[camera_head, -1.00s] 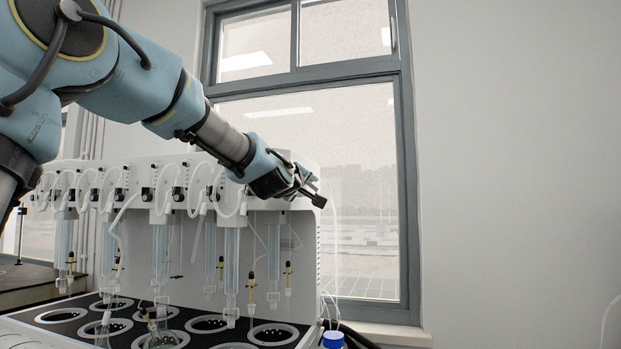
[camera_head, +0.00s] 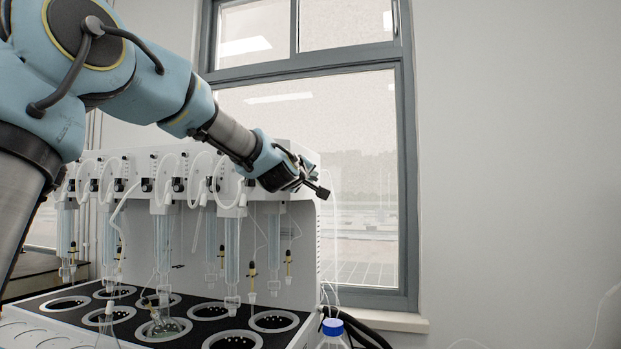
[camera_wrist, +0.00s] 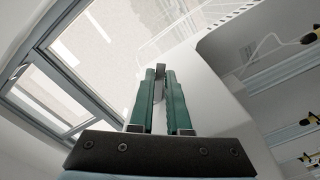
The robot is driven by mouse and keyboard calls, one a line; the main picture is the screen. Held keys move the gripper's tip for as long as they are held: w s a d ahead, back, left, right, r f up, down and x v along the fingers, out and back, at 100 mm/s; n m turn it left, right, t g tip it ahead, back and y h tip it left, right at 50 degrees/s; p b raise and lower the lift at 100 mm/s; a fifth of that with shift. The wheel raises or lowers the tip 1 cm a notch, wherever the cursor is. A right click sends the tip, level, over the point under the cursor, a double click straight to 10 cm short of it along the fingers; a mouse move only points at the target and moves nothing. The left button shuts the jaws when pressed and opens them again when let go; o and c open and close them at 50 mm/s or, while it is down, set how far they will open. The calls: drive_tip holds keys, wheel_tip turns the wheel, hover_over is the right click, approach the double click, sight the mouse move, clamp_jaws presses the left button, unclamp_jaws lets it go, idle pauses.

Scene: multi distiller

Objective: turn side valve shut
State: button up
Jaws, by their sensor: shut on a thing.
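The white distiller (camera_head: 302,240) stands in the head view with a row of glass columns and dark round wells. My gripper (camera_head: 322,191) is at its upper right corner, against the right side panel. In the wrist view my gripper (camera_wrist: 160,98) has its two green fingers close together on a thin grey piece (camera_wrist: 160,72). This piece looks like the handle of the side valve; most of it is hidden between the fingers. The valve's body and its angle cannot be made out in the head view.
A bottle with a blue cap (camera_head: 333,326) stands at the distiller's lower right. Thin tubes and black hoses (camera_head: 365,335) run beside it. A grey-framed window (camera_head: 405,180) is behind. The space in front of the right wall is clear.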

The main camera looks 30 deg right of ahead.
clamp_jaws()
drive_tip(key=m, duration=0.1)
drive_tip(key=m+b, duration=0.2)
drive_tip(key=shift+w+a+f, duration=0.2)
drive_tip(key=shift+w+f, duration=0.05)
drive_tip(key=shift+f, duration=0.05)
drive_tip(key=o, duration=0.7)
unclamp_jaws()
drive_tip(key=shift+r, duration=0.1)
